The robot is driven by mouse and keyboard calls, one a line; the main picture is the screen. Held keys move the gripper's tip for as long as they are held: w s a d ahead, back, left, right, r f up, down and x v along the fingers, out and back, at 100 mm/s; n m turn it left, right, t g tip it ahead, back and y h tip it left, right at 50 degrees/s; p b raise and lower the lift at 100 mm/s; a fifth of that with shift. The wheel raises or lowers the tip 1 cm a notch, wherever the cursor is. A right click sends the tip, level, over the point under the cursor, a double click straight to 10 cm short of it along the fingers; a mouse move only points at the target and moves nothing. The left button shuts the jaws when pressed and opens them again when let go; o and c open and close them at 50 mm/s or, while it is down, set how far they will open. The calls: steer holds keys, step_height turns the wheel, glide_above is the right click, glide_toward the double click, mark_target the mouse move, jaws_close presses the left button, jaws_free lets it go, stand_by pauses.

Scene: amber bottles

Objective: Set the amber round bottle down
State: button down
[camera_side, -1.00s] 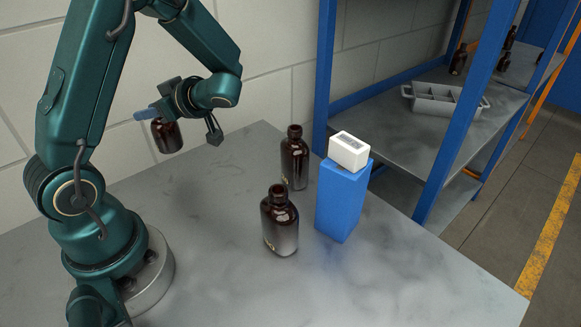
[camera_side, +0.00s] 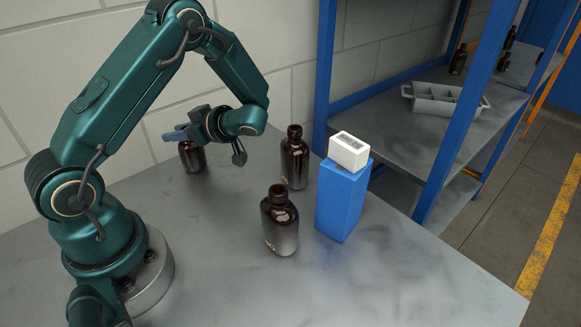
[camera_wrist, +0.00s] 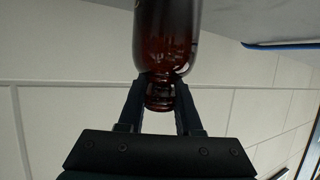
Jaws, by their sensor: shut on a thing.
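The amber round bottle (camera_side: 192,158) hangs upright under my gripper (camera_side: 183,134) at the back left of the grey table in the side view. Its base is close to the table top; I cannot tell whether it touches. In the wrist view the bottle (camera_wrist: 166,35) fills the top middle, and the two dark fingers of my gripper (camera_wrist: 160,92) are shut around its neck. My gripper partly hides the bottle's top in the side view.
Two more amber bottles stand on the table (camera_side: 370,285), one at the back (camera_side: 294,160) and one nearer (camera_side: 279,225). A blue block (camera_side: 342,203) with a white box (camera_side: 349,151) on top stands right of them. A blue-framed shelf holds a grey divided tray (camera_side: 445,105).

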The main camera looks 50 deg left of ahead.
steer(key=shift+f, duration=0.1)
steer(key=c, duration=0.6)
jaws_free()
steer(key=shift+w+d+r, duration=0.2)
steer(key=shift+d+r, duration=0.05)
steer(key=shift+d, duration=0.05)
steer(key=v, duration=1.1)
steer(key=s+d+r+m+t+h, duration=0.2)
steer(key=s+d+m+t+h, duration=0.2)
steer(key=m, duration=0.7)
steer(key=s+d+r+m+t+h, duration=0.3)
steer(key=d+m+t+h, duration=0.3)
steer(key=d+m+h, duration=0.2)
steer(key=s+d+m, duration=0.1)
steer(key=d+m, duration=0.1)
steer(key=m, duration=0.1)
steer(key=shift+d+r+t, duration=0.3)
steer(key=shift+d, duration=0.05)
